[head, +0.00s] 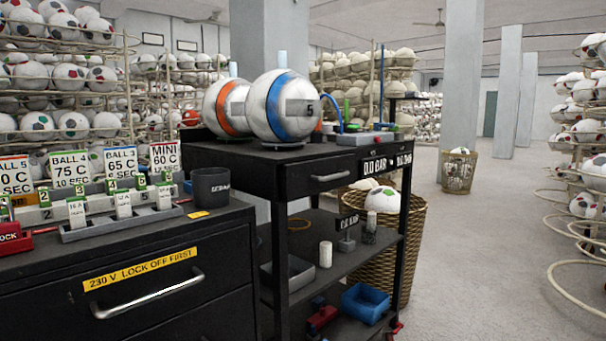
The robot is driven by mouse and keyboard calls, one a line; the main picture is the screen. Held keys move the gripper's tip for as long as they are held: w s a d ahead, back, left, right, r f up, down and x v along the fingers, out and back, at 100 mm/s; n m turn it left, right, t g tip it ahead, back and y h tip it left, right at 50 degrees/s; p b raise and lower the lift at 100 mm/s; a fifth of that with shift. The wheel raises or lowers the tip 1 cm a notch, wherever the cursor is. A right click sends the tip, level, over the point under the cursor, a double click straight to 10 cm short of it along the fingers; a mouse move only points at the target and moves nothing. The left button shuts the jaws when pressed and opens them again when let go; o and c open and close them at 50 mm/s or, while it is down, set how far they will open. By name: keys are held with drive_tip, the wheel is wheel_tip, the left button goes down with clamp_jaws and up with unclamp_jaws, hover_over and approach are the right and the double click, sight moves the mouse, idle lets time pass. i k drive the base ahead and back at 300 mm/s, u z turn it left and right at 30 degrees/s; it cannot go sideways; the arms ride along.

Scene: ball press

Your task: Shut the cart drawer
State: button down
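The black cart (268,183) stands in the middle of the head view, with its top, open shelves and legs showing. Its drawer (300,184) is in the upper front, under the top, with a short metal handle (330,177). The drawer front looks close to the cart's front face; I cannot tell from this angle whether a gap remains. The drawer's inside is not visible. My gripper is not in view.
A black cabinet (60,285) with a long handle (147,293) stands close at the left. Two large balls (279,106) sit on the cart top. A wicker basket (412,235) stands behind the cart. Clear floor (490,270) lies at the right, beside a wire ball rack (585,250).

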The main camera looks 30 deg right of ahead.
sight(301, 179)
drive_tip(key=u, duration=0.15)
drive_tip(key=k, duration=0.6)
drive_tip(key=z, duration=0.85)
drive_tip(key=i, duration=0.5)
